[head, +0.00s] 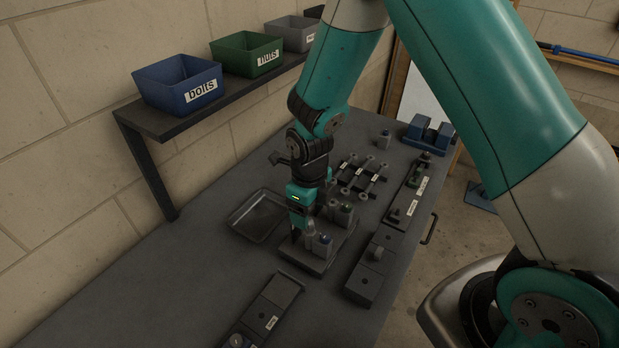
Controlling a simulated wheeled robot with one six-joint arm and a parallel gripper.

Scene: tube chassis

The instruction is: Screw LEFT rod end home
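My gripper (296,234) points down over the bench, at the left edge of a small tray of bottles (316,264). Its fingers are small and dark here, and I cannot tell whether they are open or hold anything. Several short rods with pale round ends lie side by side on a dark rack (358,180), just right of my wrist. My wrist may hide part of this rack. I cannot tell which piece is the left rod end, nor how far any end is screwed in.
An empty grey tray (258,216) lies left of my gripper. Dark labelled fixture blocks stand at the front (272,306) and right (371,272). A blue vise (429,133) stands at the back right. Bins (180,85) sit on a wall shelf. The bench's front left is clear.

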